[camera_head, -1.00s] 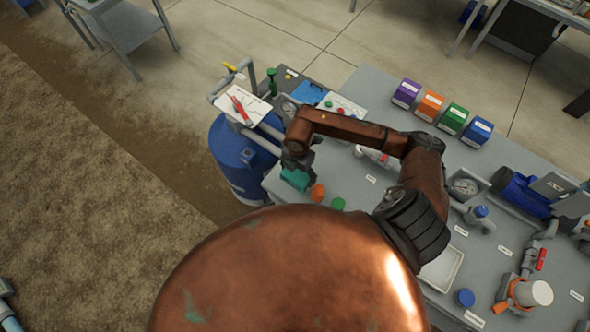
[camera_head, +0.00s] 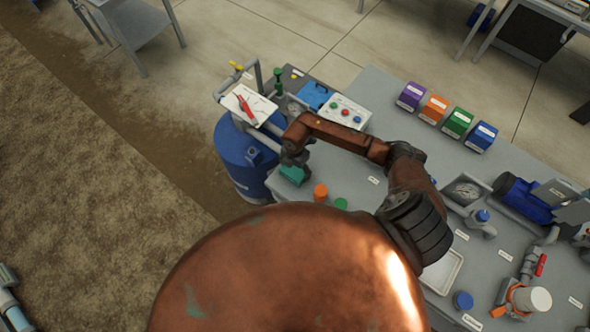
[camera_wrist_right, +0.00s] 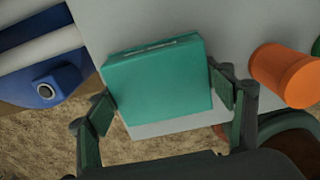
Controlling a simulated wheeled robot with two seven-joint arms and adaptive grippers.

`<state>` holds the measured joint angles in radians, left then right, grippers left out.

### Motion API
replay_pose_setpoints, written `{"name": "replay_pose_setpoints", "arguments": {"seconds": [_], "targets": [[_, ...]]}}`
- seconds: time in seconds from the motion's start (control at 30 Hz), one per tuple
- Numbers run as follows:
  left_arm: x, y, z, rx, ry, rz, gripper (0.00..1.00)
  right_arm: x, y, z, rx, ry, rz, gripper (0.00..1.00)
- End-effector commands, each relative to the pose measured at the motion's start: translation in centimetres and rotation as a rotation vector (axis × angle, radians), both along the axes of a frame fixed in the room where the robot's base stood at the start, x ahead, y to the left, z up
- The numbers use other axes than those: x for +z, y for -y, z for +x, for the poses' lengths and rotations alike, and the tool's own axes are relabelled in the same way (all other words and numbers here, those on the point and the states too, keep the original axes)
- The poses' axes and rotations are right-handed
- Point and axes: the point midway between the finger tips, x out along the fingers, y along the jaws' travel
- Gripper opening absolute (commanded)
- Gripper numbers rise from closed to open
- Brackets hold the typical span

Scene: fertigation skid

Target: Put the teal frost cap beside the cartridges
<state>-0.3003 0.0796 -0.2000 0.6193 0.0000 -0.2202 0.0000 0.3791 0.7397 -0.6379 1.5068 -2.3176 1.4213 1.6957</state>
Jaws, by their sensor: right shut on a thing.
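The teal frost cap (camera_head: 292,175) is a block at the left edge of the grey bench, and it fills the middle of the right wrist view (camera_wrist_right: 158,82). My right gripper (camera_head: 293,164) is shut on it, with a jaw on either side in the wrist view (camera_wrist_right: 162,100). Whether the cap touches the bench is unclear. An orange cylinder (camera_head: 320,191) stands just right of the cap, with a green one (camera_head: 340,204) beyond it. I cannot tell whether these are the cartridges. My left gripper is not in view.
Purple (camera_head: 411,96), orange (camera_head: 433,109), green (camera_head: 457,123) and blue (camera_head: 481,137) labelled boxes stand in a row at the bench's far edge. A blue tank (camera_head: 240,155) is left of the bench.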

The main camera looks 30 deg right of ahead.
Motion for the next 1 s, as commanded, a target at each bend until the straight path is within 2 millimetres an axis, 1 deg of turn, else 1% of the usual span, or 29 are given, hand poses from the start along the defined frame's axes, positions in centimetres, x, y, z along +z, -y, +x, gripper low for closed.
{"name": "replay_pose_setpoints", "arguments": {"seconds": [0.17,0.2,0.43,0.77,0.87,0.97,1.0], "targets": [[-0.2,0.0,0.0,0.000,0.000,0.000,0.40,-0.3,0.0,0.0,0.000,0.000,0.000,0.50],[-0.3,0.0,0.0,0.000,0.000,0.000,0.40,-0.4,0.0,0.0,0.000,0.000,0.000,0.75],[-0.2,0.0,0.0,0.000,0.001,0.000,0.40,-0.3,0.0,0.0,-0.001,0.000,0.000,0.91],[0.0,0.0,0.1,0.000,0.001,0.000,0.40,0.0,0.0,0.0,-0.001,0.000,0.000,0.92],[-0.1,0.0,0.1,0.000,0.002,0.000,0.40,0.7,0.1,0.1,-0.001,0.002,0.000,0.92],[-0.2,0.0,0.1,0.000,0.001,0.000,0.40,2.3,0.1,0.1,0.002,0.004,-0.001,0.92],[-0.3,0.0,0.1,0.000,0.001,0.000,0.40,3.0,0.1,0.1,0.002,0.004,-0.001,0.92]]}}
